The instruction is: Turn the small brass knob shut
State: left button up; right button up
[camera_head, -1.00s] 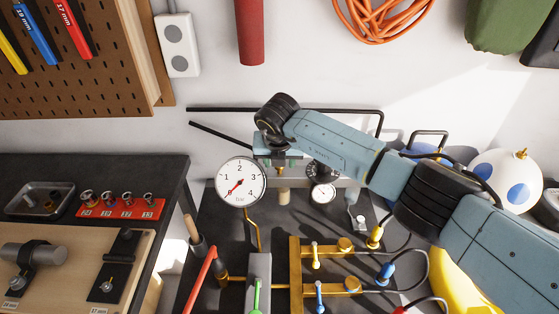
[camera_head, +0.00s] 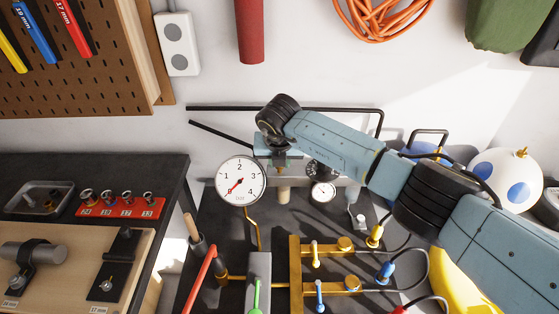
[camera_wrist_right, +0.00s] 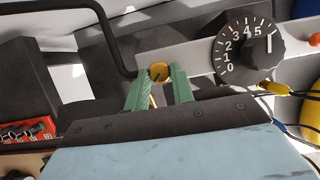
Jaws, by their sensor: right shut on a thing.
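The small brass knob (camera_wrist_right: 159,71) shows in the right wrist view between the tips of my right gripper's green fingers (camera_wrist_right: 160,83). The gripper is shut on it. A small dark mark shows on the knob's round face. In the head view my right gripper (camera_head: 280,162) is at the back of the bench, right of the large round gauge (camera_head: 241,181); the knob is hidden there. The gauge's red needle points to the lower left, near the low end of its scale. My left gripper is not in view.
A black numbered dial (camera_wrist_right: 248,48) sits close to the right of the knob. Black bent tubing (camera_head: 345,109) runs behind the arm. Brass valves with coloured levers (camera_head: 318,250) stand in front. A small gauge (camera_head: 323,193) is to the right.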

jog(key=n+y+b, duration=0.1)
jog(key=n+b, duration=0.3)
jog(key=shift+w+d+f+n+y, duration=0.1)
jog(key=shift+d+f+n+y, duration=0.1)
jog(key=shift+n+y, duration=0.2)
jog(key=shift+d+r+n+g+y+b, duration=0.1)
jog(key=shift+n+g+y+b, duration=0.25)
jog(key=shift+n+b, duration=0.65)
jog(key=shift+r+n+g+y+b, duration=0.1)
jog(key=shift+n+g+y+b, duration=0.2)
jog(key=shift+n+b, duration=0.7)
jog(key=shift+w+n, duration=0.1)
jog(key=shift+n, duration=0.2)
jog(key=o, duration=1)
jog(key=v, duration=1.3)
jog(key=shift+r, duration=0.15)
jog(key=shift+d, duration=0.15)
